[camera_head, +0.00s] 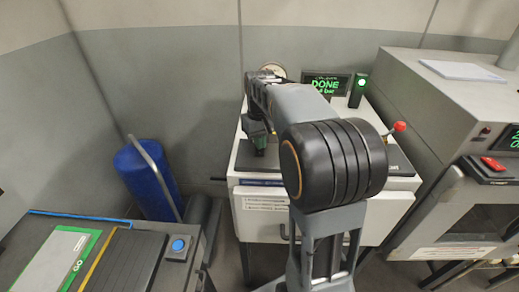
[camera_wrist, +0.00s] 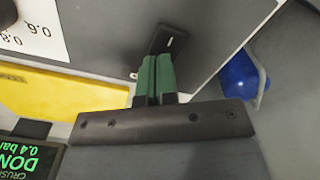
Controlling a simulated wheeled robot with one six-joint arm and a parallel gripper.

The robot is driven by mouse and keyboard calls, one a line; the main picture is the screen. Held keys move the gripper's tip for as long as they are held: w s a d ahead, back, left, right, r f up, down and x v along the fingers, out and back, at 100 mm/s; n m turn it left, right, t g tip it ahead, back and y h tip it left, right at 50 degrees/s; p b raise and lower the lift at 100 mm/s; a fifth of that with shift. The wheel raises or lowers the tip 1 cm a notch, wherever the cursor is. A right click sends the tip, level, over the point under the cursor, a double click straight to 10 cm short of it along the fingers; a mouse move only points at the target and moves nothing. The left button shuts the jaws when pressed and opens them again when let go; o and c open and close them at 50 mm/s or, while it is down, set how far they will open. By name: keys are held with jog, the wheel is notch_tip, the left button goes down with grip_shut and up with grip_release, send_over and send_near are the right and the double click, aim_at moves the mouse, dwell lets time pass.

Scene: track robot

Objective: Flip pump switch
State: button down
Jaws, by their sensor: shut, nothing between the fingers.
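In the head view my gripper (camera_head: 259,140) points down over the left part of a white cabinet (camera_head: 262,222), and the switch cannot be made out there. A display (camera_head: 325,84) at the cabinet's back reads DONE in green; it also shows in the wrist view (camera_wrist: 30,160).
A gauge (camera_wrist: 28,28) and a yellow part (camera_wrist: 65,97) lie beside the gripper. A red-knobbed lever (camera_head: 399,127) stands right of my arm. A blue barrel (camera_head: 145,180) is at the left, a grey machine (camera_head: 440,95) at the right.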

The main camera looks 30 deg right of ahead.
jog(key=shift+r+p, duration=3)
jog(key=shift+r, duration=0.45)
jog(key=f, duration=0.2)
jog(key=shift+s+a+f+m, duration=0.1)
jog(key=shift+s+f+m, duration=0.2)
jog(key=shift+f+m, duration=0.1)
jog(key=shift+s+a+f+t, duration=0.15)
jog(key=shift+s+a+f, duration=0.1)
jog(key=shift+s, duration=0.15)
jog(key=shift+s+a+f+t, duration=0.1)
jog(key=shift+s+a+t, duration=0.1)
jog(key=shift+s, duration=0.2)
jog(key=s+a+t, duration=0.4)
jog(key=s+a, duration=0.4)
jog(key=s, duration=0.6)
jog(key=shift+a+n, duration=0.2)
jog(key=shift+n, duration=0.2)
jog(key=shift+d+r, duration=0.1)
